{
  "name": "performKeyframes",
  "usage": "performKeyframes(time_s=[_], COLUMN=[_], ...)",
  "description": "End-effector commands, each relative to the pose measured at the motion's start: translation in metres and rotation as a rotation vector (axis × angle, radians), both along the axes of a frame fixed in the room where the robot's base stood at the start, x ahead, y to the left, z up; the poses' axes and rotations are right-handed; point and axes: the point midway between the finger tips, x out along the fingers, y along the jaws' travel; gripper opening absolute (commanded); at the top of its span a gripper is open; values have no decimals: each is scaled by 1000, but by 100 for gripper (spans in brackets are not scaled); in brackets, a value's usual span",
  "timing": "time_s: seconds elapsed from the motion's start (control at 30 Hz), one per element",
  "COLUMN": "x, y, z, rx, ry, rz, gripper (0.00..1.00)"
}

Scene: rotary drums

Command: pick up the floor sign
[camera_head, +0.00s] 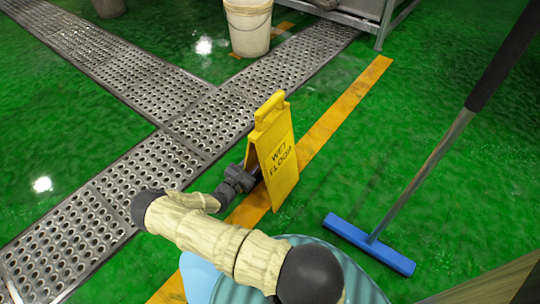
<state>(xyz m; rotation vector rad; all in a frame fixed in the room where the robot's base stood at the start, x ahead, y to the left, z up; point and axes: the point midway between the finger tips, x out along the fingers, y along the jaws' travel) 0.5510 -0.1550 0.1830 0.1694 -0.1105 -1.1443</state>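The yellow floor sign (278,155), lettered "WET FLOOR", stands upright as an A-frame on the green floor, beside the metal grating and over the orange floor line. Its lettered face is turned toward the lower right. My gripper (252,174) is at the sign's left side, low, with its dark end reaching to the edge of the panel. The fingertips are partly hidden by the sign. I cannot tell whether they touch it or whether they are open or shut.
A perforated metal grating (150,90) crosses the floor on the left. A white bucket (248,28) stands behind the sign. A blue squeegee (368,244) with a long handle is at the right.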

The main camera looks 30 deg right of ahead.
Motion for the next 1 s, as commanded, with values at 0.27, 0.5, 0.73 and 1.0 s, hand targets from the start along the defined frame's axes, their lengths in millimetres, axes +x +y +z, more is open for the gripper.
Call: performKeyframes(time_s=[0.27,0.5,0.73,1.0], x=[0,0,0,0], y=[0,0,0,0], z=[1,1,1,2], rx=[1,1,1,-3], ry=[0,0,0,-1], rz=[0,0,0,0], gripper=[33,29,0,0])
